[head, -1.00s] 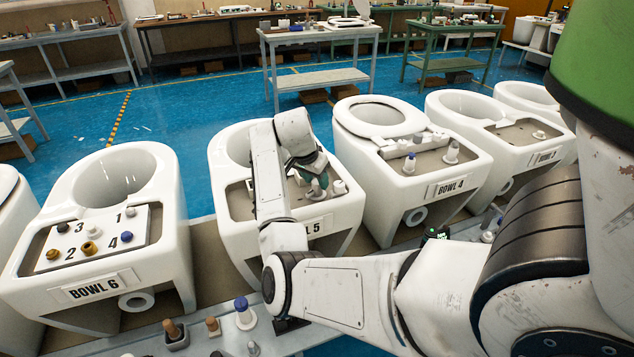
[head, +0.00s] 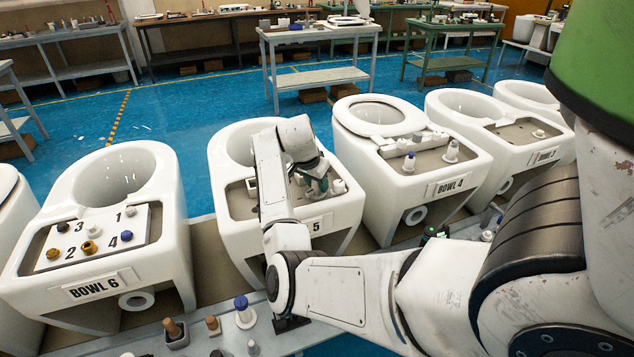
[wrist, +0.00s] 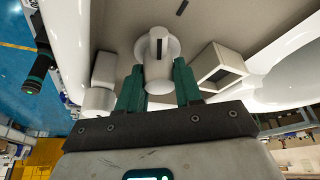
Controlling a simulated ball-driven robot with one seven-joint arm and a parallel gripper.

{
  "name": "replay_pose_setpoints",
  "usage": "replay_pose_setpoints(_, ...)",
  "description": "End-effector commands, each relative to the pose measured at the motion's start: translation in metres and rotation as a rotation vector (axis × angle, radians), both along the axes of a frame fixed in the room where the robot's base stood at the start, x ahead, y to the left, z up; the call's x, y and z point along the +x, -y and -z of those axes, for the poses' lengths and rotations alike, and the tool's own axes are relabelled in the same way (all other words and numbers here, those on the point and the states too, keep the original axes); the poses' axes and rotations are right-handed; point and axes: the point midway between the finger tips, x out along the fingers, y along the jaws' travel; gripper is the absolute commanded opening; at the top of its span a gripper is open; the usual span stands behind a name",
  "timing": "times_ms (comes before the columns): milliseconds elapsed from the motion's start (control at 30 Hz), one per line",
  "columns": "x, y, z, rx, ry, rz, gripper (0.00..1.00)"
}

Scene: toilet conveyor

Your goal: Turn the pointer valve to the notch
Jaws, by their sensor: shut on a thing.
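The pointer valve (wrist: 158,48) is a pale round knob with a dark line on its top, seen in the wrist view. The line runs nearly straight up the picture. A short dark mark, apparently the notch (wrist: 182,7), lies on the deck above and slightly right of the knob, apart from it. My gripper (wrist: 158,78) has its green fingers either side of the valve's body, shut on it. In the head view my gripper (head: 320,184) is down at the deck of the bowl marked 5 (head: 347,208), and my arm hides part of that bowl.
An open square holder (wrist: 220,68) stands close right of my fingers, and pale blocks (wrist: 103,70) stand close left. Bowl 6 (head: 170,235) is to the left, bowl 4 (head: 475,170) to the right. Small parts, including a blue-capped bottle (head: 244,313), stand on the front ledge.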

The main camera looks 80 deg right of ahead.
Motion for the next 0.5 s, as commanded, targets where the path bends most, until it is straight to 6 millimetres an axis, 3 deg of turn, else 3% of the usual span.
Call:
replay_pose_setpoints(167, 0.0005, 0.0003, 0.0004, 0.002, 0.0, 0.054, 0.04)
replay_pose_setpoints(500, 0.0008, 0.0008, 0.0004, -0.001, 0.0, 0.36, 0.04)
